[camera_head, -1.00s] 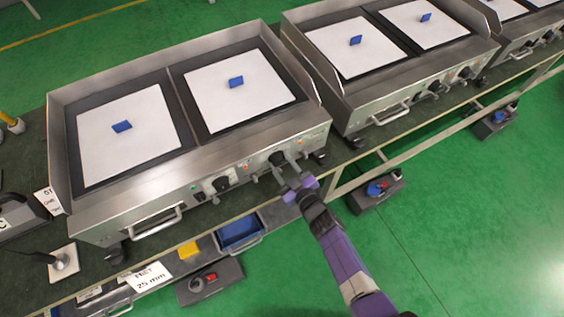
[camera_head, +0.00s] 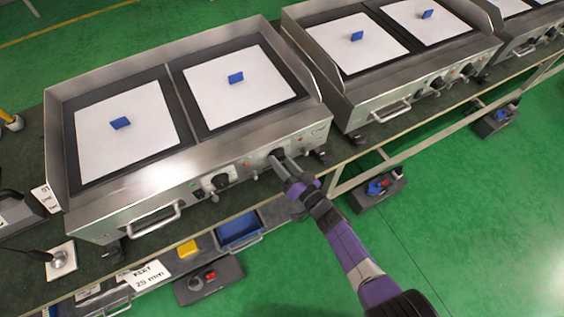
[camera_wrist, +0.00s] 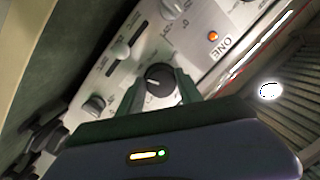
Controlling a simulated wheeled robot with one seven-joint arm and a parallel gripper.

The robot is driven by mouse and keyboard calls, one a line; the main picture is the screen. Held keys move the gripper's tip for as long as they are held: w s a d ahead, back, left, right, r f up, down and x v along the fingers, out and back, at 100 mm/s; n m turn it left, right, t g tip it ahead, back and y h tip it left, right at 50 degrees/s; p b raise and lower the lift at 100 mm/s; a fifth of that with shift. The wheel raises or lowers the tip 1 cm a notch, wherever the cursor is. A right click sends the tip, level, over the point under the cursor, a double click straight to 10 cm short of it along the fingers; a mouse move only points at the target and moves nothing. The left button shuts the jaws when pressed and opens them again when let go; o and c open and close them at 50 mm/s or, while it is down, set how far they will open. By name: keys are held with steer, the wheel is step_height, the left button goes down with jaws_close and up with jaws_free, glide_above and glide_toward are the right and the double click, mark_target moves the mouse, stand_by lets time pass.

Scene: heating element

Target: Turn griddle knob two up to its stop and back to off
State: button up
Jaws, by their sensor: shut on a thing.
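The near griddle (camera_head: 150,195) has a steel front panel with dark round knobs. My gripper (camera_head: 279,160) reaches the right-hand knob in the head view and hides most of it. In the wrist view, this black knob (camera_wrist: 159,79) sits between the two fingers of my gripper (camera_wrist: 160,84), which are shut on its sides. A light pointer mark shows on the knob's face. The other front knob (camera_head: 220,181) is to the left in the head view. I cannot read a number at the gripped knob.
An orange lamp (camera_wrist: 213,36) glows near a label reading ONE (camera_wrist: 224,46). A tubular handle (camera_head: 158,221) juts from the front panel. A blue bin (camera_head: 238,230) is below. A second griddle (camera_head: 390,100) stands to the right.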

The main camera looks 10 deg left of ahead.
steer(key=m+b, duration=0.1)
steer(key=m, duration=0.4)
steer(key=shift+f+y+b, duration=0.15)
steer(key=shift+y+b, duration=0.2)
steer(key=shift+y, duration=0.05)
steer(key=m+t+b, duration=0.1)
steer(key=m, duration=0.4)
steer(key=shift+a, duration=0.1)
steer(key=shift+m, duration=0.3)
steer(key=o, duration=1.4)
steer(key=shift+c, duration=0.2)
steer(key=p+v, duration=0.2)
steer(key=v, duration=0.6)
steer(key=shift+p, duration=0.35)
